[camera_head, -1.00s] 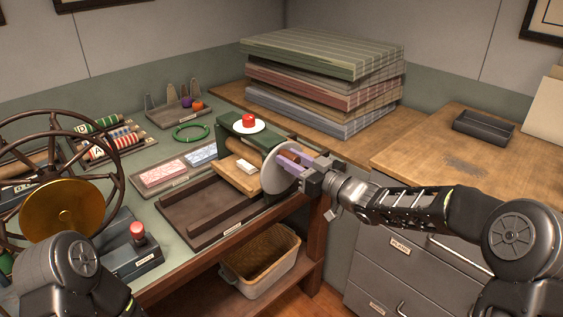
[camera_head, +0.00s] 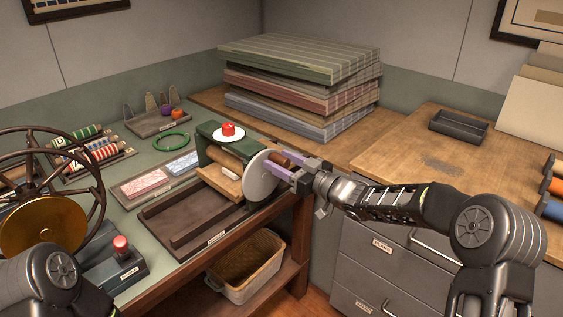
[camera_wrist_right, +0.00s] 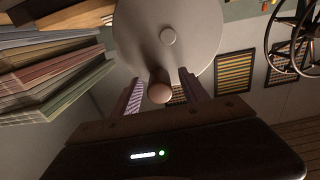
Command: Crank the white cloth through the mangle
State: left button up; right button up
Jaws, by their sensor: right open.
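The mangle (camera_head: 209,133) has a green frame, pale wooden rollers and a red knob on a white disc on top. A small part of the white cloth (camera_head: 228,173) shows on the wooden board at the rollers; the rest cannot be seen. The pale crank disc (camera_head: 260,180) is on the mangle's right side and has a brown handle (camera_head: 281,158). My right gripper (camera_head: 280,163) is open, with its purple fingers on either side of the handle. In the right wrist view the handle's round end (camera_wrist_right: 160,90) sits between the fingers, with gaps visible. My left gripper is out of view.
A dark tray (camera_head: 190,222) lies before the mangle. Folded cloths (camera_head: 300,70) are stacked behind. A spoked wheel (camera_head: 100,180) and a red-button box (camera_head: 115,268) stand left. A basket (camera_head: 245,268) is below. The right worktop has bare room.

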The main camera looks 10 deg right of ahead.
jog(key=shift+o, duration=0.9)
jog(key=v, duration=0.9)
jog(key=shift+p, duration=0.3)
